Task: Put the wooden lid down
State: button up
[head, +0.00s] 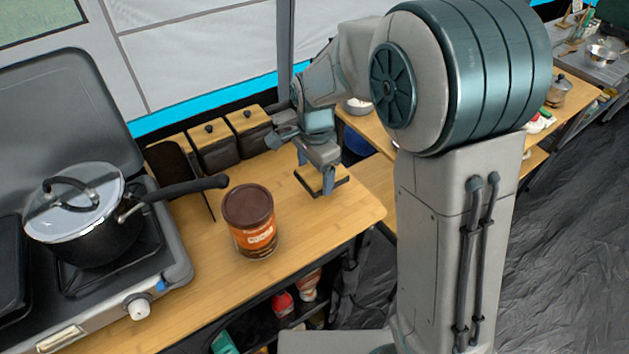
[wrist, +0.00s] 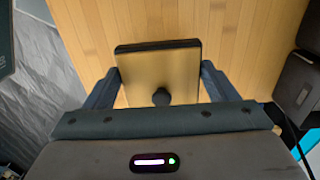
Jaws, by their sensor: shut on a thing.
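The wooden lid (wrist: 150,75) is a square light-wood piece with a dark edge and a small black knob. In the wrist view it sits between the two fingers of my gripper (wrist: 160,88), which is shut on its sides. In the head view my gripper (head: 318,180) holds the lid (head: 316,181) above or at the right part of the wooden table (head: 345,215). I cannot tell whether the lid touches the tabletop.
Black canisters with wooden lids (head: 211,140) stand along the table's back edge. A brown-lidded can (head: 250,222) stands left of my gripper. A pot (head: 85,215) sits on the stove (head: 165,255), its handle reaching over the table. The right tabletop is clear.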

aim_at(314, 174)
jog(key=shift+f, duration=2)
jog(key=shift+f, duration=0.1)
jog(key=o, duration=1)
jog(key=shift+c, duration=0.2)
notch_tip(314, 174, up, 12)
jog(key=shift+r, duration=0.15)
jog(key=s+d+n+t, duration=0.2)
jog(key=s+d+n, duration=0.9)
jog(key=s+d, duration=0.4)
jog(key=shift+s+d+r+t, duration=0.15)
jog(key=shift+s+r+t, duration=0.25)
jog(key=shift+s, duration=0.95)
